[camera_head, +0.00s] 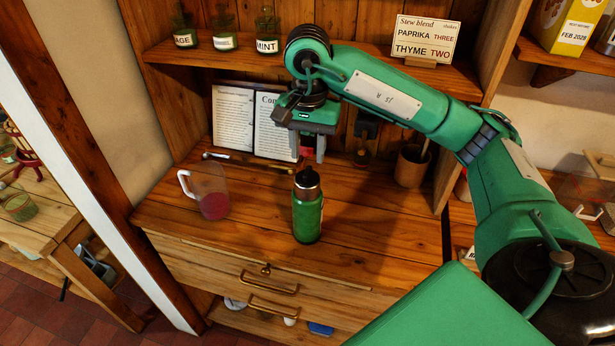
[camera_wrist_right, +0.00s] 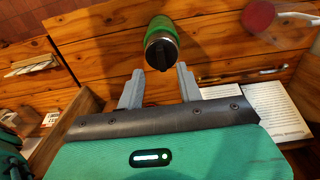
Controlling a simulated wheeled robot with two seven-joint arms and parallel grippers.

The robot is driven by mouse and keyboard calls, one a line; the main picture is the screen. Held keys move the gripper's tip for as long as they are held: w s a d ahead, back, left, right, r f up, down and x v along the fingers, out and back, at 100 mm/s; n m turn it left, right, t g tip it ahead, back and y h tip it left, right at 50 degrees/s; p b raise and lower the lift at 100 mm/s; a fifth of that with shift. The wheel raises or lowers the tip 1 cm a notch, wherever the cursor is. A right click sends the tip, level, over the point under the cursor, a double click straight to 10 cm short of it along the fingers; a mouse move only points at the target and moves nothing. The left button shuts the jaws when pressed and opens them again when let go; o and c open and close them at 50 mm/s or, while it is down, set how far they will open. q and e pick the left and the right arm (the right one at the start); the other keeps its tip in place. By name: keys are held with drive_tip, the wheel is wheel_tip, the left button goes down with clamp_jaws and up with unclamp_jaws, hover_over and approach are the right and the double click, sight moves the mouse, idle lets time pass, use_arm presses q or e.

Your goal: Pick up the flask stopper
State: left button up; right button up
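The green flask (camera_head: 307,215) stands upright on the wooden counter, with a steel neck and a black stopper (camera_head: 307,178) on top. In the right wrist view the stopper (camera_wrist_right: 161,56) shows end-on at the neck of the flask (camera_wrist_right: 160,24). My right gripper (camera_head: 309,155) is above and behind the flask in the head view. In the wrist view its two grey fingers (camera_wrist_right: 160,70) are spread apart and empty, with the stopper showing just beyond the gap between their tips. My left gripper is not in view.
A clear jug (camera_head: 206,190) with red contents stands left of the flask. An open book (camera_head: 253,120) leans behind the gripper. A wooden cup (camera_head: 411,166) is at the back right. A shelf (camera_head: 240,55) with labelled jars is above. The counter right of the flask is clear.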

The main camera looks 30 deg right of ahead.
sight(307, 172)
drive_tip(key=shift+f+p, duration=0.35)
drive_tip(key=shift+f, duration=0.85)
drive_tip(key=shift+w+f+p, duration=0.1)
drive_tip(key=shift+f+p, duration=0.55)
drive_tip(key=shift+f, duration=0.8)
drive_tip(key=shift+c, duration=0.5)
clamp_jaws()
